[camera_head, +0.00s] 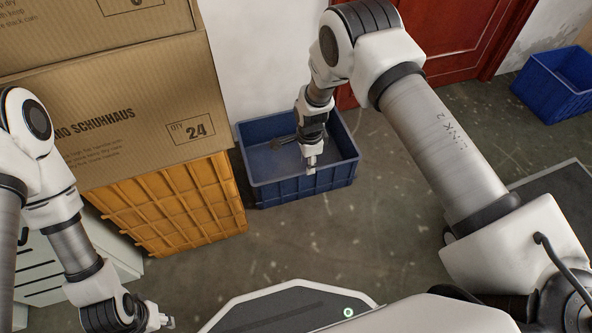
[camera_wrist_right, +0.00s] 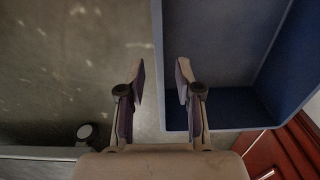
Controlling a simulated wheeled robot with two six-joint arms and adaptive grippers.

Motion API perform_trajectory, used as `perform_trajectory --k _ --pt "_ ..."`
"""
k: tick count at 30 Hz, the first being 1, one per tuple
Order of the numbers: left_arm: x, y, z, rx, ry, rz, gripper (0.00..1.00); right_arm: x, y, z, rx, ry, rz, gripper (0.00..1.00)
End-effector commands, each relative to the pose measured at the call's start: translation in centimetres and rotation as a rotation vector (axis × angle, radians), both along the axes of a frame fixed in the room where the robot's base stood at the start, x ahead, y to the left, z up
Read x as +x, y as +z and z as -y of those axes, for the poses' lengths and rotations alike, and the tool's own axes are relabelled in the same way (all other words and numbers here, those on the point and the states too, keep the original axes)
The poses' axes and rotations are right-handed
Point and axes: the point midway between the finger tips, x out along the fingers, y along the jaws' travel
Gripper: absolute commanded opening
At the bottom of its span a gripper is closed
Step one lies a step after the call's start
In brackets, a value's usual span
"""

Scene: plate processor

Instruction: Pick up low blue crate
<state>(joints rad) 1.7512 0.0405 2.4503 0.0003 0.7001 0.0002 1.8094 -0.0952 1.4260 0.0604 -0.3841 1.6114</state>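A low blue crate (camera_head: 280,193) stands on the floor near the white wall, open at the top and empty apart from what my arm hides. My right gripper (camera_head: 311,166) points down over the crate's near side. In the right wrist view the gripper (camera_wrist_right: 161,82) is open, and the rim of the blue crate (camera_wrist_right: 215,45) runs between its two fingers. No contact is clear, and I cannot tell how far the fingertips are above or below the rim. My left gripper (camera_head: 167,321) is low at the left, away from the crate; its finger opening is too small to judge.
A yellow-orange crate (camera_head: 170,212) with cardboard boxes (camera_head: 120,115) on it stands close to the left of the blue crate. A red door (camera_head: 440,45) is behind. Another blue crate (camera_head: 553,88) stands at far right. The floor between is clear.

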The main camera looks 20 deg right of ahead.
Motion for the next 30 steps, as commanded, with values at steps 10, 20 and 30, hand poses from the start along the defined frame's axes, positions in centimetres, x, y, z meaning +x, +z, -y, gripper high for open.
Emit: perform_trajectory --k 10,20,30 --pt "0.2 -4.4 -0.1 0.001 0.008 0.005 0.4 0.2 -5.9 0.3 0.0 0.002 0.0 0.34" --pt "0.2 -4.2 -0.1 0.001 0.009 0.006 0.4 0.2 -5.9 0.3 0.0 0.003 0.001 0.1" --pt "0.2 -4.2 -0.1 0.001 0.009 0.006 0.4 0.4 -5.7 0.3 0.0 0.003 0.007 0.0"
